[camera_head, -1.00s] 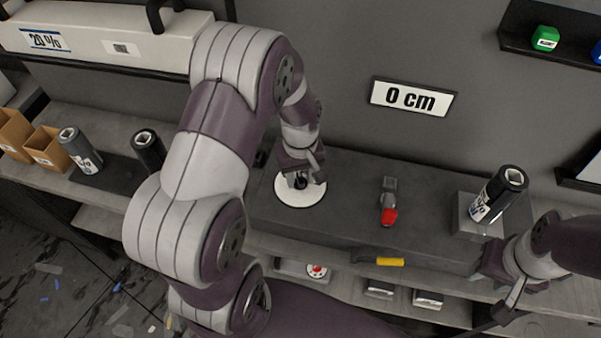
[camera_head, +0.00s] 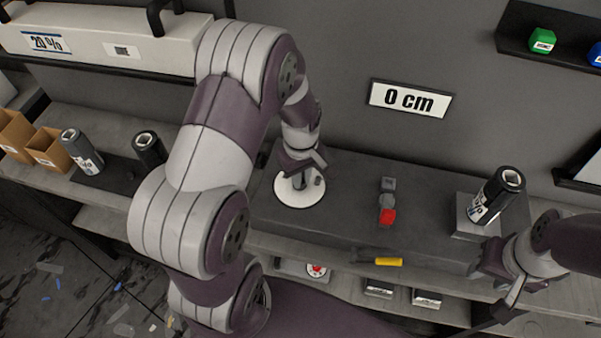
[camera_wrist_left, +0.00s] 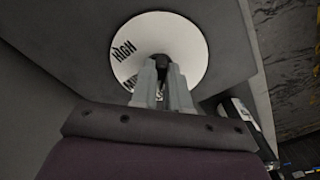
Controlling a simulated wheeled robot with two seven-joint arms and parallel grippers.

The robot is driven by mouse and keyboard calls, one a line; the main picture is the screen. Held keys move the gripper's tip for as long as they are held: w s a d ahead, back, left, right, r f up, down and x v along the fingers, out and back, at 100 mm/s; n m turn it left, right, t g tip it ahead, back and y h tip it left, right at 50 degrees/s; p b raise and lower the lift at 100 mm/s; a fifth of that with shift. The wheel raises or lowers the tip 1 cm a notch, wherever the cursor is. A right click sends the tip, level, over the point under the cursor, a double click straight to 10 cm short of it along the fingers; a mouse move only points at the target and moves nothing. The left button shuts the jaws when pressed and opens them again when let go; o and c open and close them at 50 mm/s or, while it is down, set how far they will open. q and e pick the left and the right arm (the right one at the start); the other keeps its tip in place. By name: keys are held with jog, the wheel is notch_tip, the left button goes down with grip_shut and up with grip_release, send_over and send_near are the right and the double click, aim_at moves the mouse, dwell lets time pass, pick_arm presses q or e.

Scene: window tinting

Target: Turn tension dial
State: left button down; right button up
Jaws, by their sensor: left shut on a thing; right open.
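The tension dial is a round white disc (camera_head: 290,199) on the dark bench top, with a dark knob at its centre. In the left wrist view the disc (camera_wrist_left: 190,42) shows the word "HIGH" and part of another word, with the dark knob (camera_wrist_left: 162,65) between my fingers. My left gripper (camera_head: 300,180) comes down onto the dial from above; in the left wrist view my left gripper (camera_wrist_left: 162,78) is shut on the knob. My right gripper (camera_head: 508,290) is open and empty at the bench's front right edge.
A black roll (camera_head: 499,192) leans on a grey block. A red-tipped tool (camera_head: 387,204) and a yellow-handled tool (camera_head: 388,262) lie right of the dial. A "0 cm" sign (camera_head: 409,99) hangs on the wall. More rolls (camera_head: 82,152) stand at left.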

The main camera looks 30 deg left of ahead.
pick_arm(q)
jog(key=shift+w+n+p, duration=0.1)
jog(key=shift+n+p, duration=0.3)
jog(key=shift+n, duration=1.4)
jog(key=c, duration=1.1)
grip_release()
notch_tip(320, 180, up, 13)
jog(key=shift+f+b, duration=0.15)
jog(key=shift+b, duration=0.4)
